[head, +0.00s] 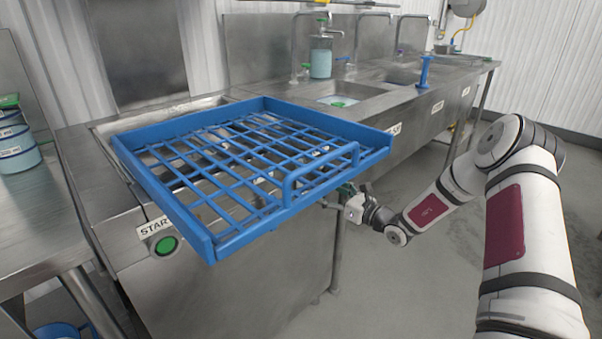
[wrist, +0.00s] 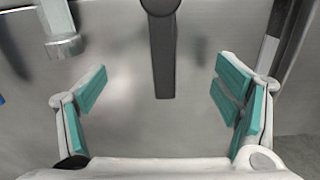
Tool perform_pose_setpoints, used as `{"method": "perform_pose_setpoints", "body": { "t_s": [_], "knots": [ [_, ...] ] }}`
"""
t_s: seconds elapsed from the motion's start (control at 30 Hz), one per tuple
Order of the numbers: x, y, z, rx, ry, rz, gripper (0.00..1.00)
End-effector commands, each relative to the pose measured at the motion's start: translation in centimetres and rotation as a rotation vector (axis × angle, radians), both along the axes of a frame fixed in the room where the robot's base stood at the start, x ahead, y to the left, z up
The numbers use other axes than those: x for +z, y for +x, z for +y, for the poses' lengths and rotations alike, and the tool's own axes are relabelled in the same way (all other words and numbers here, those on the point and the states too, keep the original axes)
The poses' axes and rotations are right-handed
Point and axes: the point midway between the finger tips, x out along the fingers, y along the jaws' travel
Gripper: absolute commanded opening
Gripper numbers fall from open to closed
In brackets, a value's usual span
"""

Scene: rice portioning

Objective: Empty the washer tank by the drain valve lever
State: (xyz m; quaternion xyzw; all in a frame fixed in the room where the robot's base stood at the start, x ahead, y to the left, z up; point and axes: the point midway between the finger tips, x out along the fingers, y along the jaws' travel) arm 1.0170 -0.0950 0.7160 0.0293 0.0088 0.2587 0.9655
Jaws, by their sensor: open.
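The washer (head: 255,285) is a steel cabinet with a green start button (head: 165,245) on its front. Its tank lies under a blue rack, so I cannot see the water level. In the wrist view a dark lever (wrist: 163,70) hangs down from a round hub on a steel face, pointing toward my gripper (wrist: 160,80). My gripper is open and empty, with one teal-padded finger on each side of the lever's line. I see no contact. In the head view my gripper (head: 350,198) is beside the washer's right side, partly hidden by the rack.
The blue rack (head: 205,243) sits tilted on the washer top, overhanging the front. A sink counter (head: 400,105) stands behind. The floor (head: 400,280) at the right is open.

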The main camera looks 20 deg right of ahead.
Motion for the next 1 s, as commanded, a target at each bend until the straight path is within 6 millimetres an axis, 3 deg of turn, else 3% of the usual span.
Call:
{"method": "perform_pose_setpoints", "body": {
  "t_s": [0.6, 1.0],
  "knots": [
    [0.1, -4.8, -2.8, -0.002, 0.0, -0.001, 0.83],
    [0.0, -5.3, -3.0, 0.0, 0.0, -0.001, 0.83]
  ]
}}
